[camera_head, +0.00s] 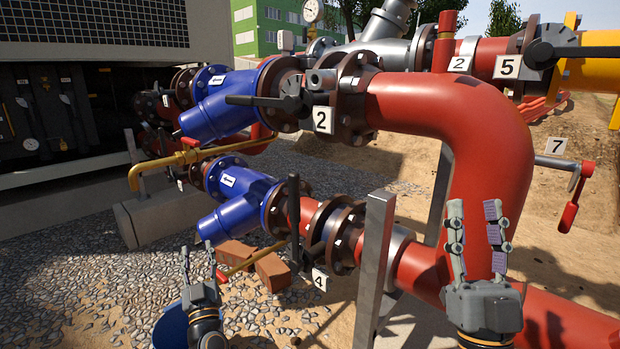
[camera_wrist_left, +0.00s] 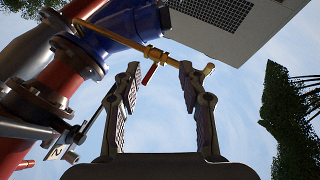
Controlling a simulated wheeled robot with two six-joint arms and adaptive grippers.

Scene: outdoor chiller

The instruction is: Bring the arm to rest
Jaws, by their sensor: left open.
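My left gripper (camera_head: 197,250) is open and points upward, low at the left of centre in the head view. Its fingers are spread and empty, in front of the gravel and the lower blue fitting. In the left wrist view its two fingers (camera_wrist_left: 160,70) stand apart with sky between them. My right gripper (camera_head: 474,210) is also open and empty. It points upward in front of the large red pipe (camera_head: 478,118) at the right.
Blue fittings (camera_head: 223,105) (camera_head: 238,187) join the red pipes. Label 2 (camera_head: 322,120) and label 4 (camera_head: 319,280) mark valves. A steel post (camera_head: 372,265) stands between my grippers. A yellow pipe (camera_head: 195,155) crosses behind the left one. A red-handled valve (camera_head: 569,212) is at the right.

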